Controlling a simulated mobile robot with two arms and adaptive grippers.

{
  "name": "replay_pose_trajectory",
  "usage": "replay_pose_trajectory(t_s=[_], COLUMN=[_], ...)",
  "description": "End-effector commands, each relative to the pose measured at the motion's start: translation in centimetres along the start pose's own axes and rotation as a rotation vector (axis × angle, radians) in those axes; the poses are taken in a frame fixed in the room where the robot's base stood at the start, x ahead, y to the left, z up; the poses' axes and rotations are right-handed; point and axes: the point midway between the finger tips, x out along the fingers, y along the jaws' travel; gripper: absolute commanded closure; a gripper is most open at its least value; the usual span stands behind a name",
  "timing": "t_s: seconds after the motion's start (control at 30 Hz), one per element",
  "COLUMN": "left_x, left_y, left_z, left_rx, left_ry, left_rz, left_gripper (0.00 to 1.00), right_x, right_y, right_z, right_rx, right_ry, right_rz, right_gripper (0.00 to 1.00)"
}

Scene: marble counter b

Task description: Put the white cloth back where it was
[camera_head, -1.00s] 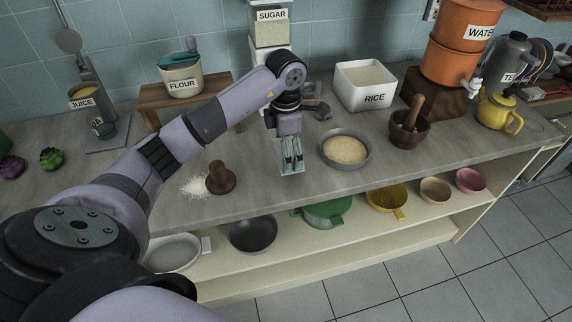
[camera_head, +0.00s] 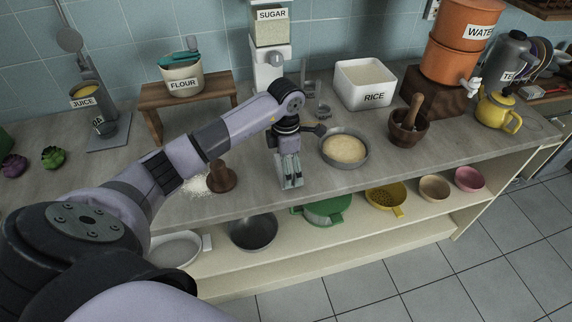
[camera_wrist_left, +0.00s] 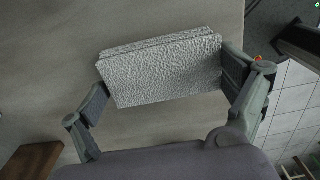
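The white cloth (camera_wrist_left: 160,70) is a folded, rough-textured block between the two fingers in the left wrist view. My left gripper (camera_wrist_left: 165,95) spans it from end to end, with a pad at its right end and the other at its lower left corner. In the head view my left gripper (camera_head: 290,182) points down near the counter's front edge, and the cloth shows only as a pale patch around the fingers. Whether the cloth touches the counter cannot be told. My right gripper is in neither view.
A brown wooden tool (camera_head: 222,177) stands by spilled white grains (camera_head: 196,186) to the left. A grey pan (camera_head: 344,147) sits close on the right, then a mortar (camera_head: 408,130). Bowls, including a dark one (camera_head: 254,232), stand on the shelf below the counter (camera_head: 160,212).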

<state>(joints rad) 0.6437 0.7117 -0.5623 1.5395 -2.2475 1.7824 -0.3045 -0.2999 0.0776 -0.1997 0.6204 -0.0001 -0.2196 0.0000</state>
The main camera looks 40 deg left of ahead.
Motion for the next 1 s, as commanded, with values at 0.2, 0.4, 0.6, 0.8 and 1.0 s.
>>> replay_pose_trajectory(t_s=[0.2,0.4,0.6,0.8,1.0], left_x=[0.0,-0.2,-2.3,-6.7,-10.7], left_y=[0.0,0.0,0.2,0.2,0.1], left_z=[0.0,0.0,0.1,0.1,0.0], left_rx=[0.000,0.000,0.001,0.000,0.000], left_ry=[0.000,0.000,-0.004,-0.004,-0.002], left_rz=[0.000,0.000,0.006,0.006,0.004], left_gripper=[0.00,0.00,0.00,0.00,0.00], right_x=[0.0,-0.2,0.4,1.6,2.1], right_y=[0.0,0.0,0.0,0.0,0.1], right_z=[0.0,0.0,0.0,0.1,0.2], right_rx=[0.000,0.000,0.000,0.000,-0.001], right_ry=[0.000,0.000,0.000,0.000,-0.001], right_rz=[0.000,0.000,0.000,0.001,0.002], right_gripper=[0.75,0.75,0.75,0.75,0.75])
